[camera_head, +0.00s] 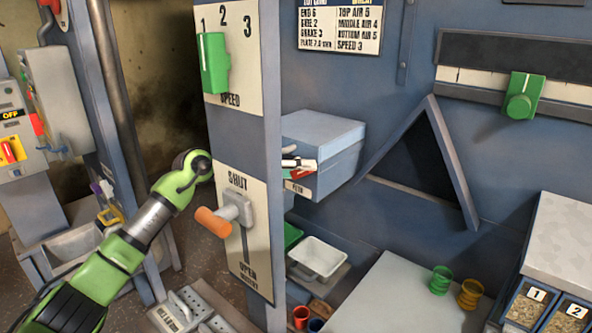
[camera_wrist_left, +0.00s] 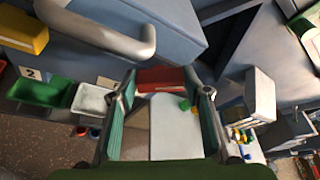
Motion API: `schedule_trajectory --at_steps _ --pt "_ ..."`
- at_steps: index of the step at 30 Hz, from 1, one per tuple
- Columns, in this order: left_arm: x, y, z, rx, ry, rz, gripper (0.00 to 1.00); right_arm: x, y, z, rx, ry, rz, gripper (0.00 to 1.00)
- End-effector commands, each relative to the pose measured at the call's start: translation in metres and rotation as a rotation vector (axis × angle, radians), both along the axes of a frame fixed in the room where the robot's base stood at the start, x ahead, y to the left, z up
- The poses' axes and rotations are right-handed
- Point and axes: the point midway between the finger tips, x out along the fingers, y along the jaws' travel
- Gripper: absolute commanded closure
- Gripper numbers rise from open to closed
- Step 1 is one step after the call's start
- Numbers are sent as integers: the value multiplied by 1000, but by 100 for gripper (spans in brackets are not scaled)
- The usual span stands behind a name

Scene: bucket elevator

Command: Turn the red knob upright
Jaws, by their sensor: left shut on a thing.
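The red knob (camera_head: 301,173) sits on the side of a blue-grey box, only a small part of it showing past the post. In the left wrist view the red knob (camera_wrist_left: 161,79) is a block lying crosswise between the fingertips. My left arm reaches in from the left and passes behind the post. My left gripper (camera_head: 303,164) shows only in part beside the box. In the left wrist view its green-padded fingers (camera_wrist_left: 162,88) are on either side of the knob, shut on it. The knob's exact angle is hard to tell. My right gripper is not in view.
The post carries a green speed knob (camera_head: 214,63) and an orange-handled lever (camera_head: 214,222) close to my left arm. The blue-grey box (camera_head: 325,137) stands behind the post. A white bin (camera_head: 318,257) is below it. A grey handle (camera_wrist_left: 105,35) arches near the wrist camera.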

Motion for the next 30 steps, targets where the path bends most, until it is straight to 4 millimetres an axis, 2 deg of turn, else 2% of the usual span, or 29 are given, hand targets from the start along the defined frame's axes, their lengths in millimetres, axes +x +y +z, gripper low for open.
schedule_trajectory --at_steps 11,30 --pt "1 1 -1 -82 63 2 77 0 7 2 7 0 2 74" --pt "3 4 -7 -534 392 2 77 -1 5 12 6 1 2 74"
